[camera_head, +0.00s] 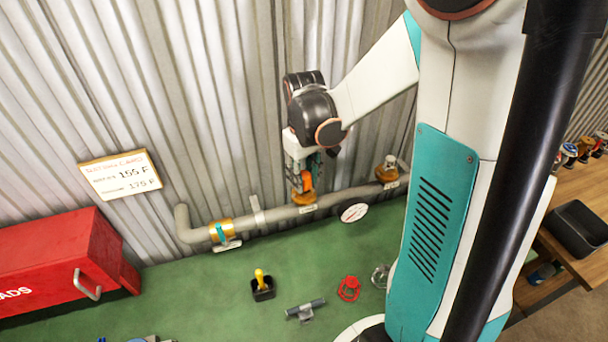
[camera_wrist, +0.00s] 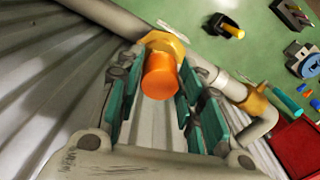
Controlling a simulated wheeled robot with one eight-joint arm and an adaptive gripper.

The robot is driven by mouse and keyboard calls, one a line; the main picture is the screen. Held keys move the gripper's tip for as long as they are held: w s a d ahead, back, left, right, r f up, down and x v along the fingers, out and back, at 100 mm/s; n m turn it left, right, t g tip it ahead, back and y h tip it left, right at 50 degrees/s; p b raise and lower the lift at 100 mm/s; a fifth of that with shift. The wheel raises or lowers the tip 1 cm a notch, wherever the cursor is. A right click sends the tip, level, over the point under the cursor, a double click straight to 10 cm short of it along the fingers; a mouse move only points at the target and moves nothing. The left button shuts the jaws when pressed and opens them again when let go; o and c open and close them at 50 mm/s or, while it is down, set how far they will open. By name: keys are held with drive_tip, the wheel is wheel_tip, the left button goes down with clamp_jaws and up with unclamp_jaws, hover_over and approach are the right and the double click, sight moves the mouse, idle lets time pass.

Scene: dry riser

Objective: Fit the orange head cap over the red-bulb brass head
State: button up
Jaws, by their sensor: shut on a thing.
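The orange head cap (camera_head: 307,182) is in my gripper (camera_head: 304,172), low over the pipe. In the wrist view the cap (camera_wrist: 160,77) lies between the teal-padded fingers of my gripper (camera_wrist: 158,82), which is shut on it. The cap's far end meets or overlaps a brass head (camera_wrist: 164,43) on the grey pipe; I cannot tell how far it is seated. This brass head also shows under the cap in the head view (camera_head: 304,198). Its bulb is hidden, so its colour cannot be seen. A second brass head (camera_head: 387,169) stands uncapped further right along the pipe.
The grey pipe (camera_head: 275,214) runs along the corrugated wall, with a teal-handled brass valve (camera_head: 221,231) at left. A red box (camera_head: 62,262) and a rating card (camera_head: 120,175) are further left. A yellow-handled tool (camera_head: 262,284), grey tee (camera_head: 306,310) and red guard (camera_head: 349,288) stand on the green surface.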

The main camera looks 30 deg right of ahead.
drive_tip(key=shift+f+b, duration=0.5)
drive_tip(key=shift+f, duration=0.15)
drive_tip(key=o, duration=0.8)
drive_tip(key=shift+c, duration=0.2)
wheel_tip(320, 180, up, 12)
idle(0.3)
drive_tip(key=shift+a+f+b, duration=0.25)
drive_tip(key=shift+a+b, duration=0.05)
drive_tip(key=shift+b, duration=0.4)
drive_tip(key=s+a+f+t+b, duration=0.3)
drive_tip(key=s+f+b, duration=0.3)
drive_tip(key=f+b, duration=0.2)
drive_tip(key=s+a+f+m+t+b, duration=0.1)
drive_tip(key=s+a+f+t+b, duration=0.3)
drive_tip(key=s+a+f+b, duration=0.2)
wheel_tip(320, 180, down, 2)
drive_tip(key=b, duration=0.3)
drive_tip(key=shift+s+a, duration=0.15)
